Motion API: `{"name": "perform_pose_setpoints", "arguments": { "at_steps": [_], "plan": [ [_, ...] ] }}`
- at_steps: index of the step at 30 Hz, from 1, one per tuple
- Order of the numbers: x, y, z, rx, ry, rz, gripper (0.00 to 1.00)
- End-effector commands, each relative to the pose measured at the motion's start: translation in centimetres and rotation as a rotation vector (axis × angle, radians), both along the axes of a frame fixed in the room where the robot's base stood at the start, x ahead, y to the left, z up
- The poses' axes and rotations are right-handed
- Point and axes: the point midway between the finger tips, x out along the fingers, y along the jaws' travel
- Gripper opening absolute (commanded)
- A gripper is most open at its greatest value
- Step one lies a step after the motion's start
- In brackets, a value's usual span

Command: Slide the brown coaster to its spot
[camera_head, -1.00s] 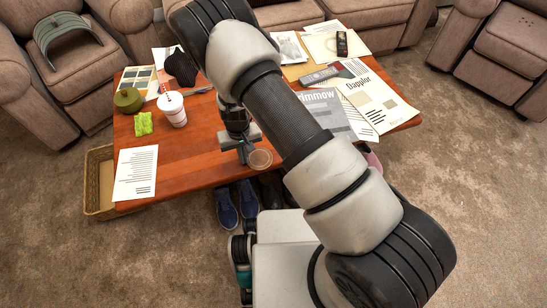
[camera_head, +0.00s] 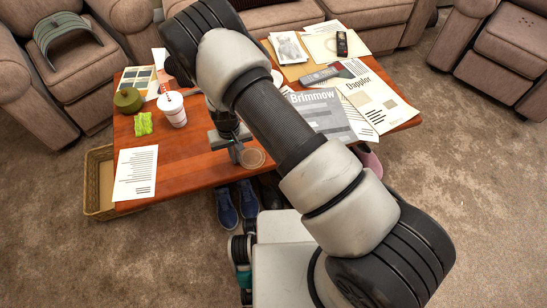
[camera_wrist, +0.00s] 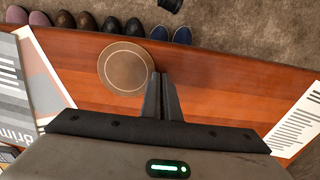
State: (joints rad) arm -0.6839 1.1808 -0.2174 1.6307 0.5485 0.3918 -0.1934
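The brown coaster (camera_head: 252,158) is a round disc with a pale ring, lying flat near the front edge of the wooden table (camera_head: 190,152). It also shows in the wrist view (camera_wrist: 126,68), close to the front edge. My gripper (camera_head: 237,152) points down at the table just left of the coaster in the head view. In the wrist view its fingers (camera_wrist: 160,78) are together, with nothing seen between them, and their tips are at the coaster's right rim. I cannot tell whether they press on it. No marked spot for the coaster is recognisable.
A white cup (camera_head: 172,110), a green crumpled item (camera_head: 144,124), an olive round pot (camera_head: 128,99) and a printed sheet (camera_head: 136,174) are on the left. A grey magazine (camera_head: 325,118) lies right of the coaster. Shoes (camera_head: 238,203) stand below the front edge. Bare wood lies left of my gripper.

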Motion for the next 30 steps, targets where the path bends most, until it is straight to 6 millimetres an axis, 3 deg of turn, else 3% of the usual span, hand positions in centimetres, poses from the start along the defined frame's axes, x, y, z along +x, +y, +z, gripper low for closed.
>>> {"name": "perform_pose_setpoints", "arguments": {
  "at_steps": [18, 30],
  "plan": [
    [0.3, 2.9, 0.1, 0.001, 0.0, 0.003, 0.0],
    [0.4, 3.1, 0.1, 0.001, 0.0, 0.002, 0.0]
  ]
}}
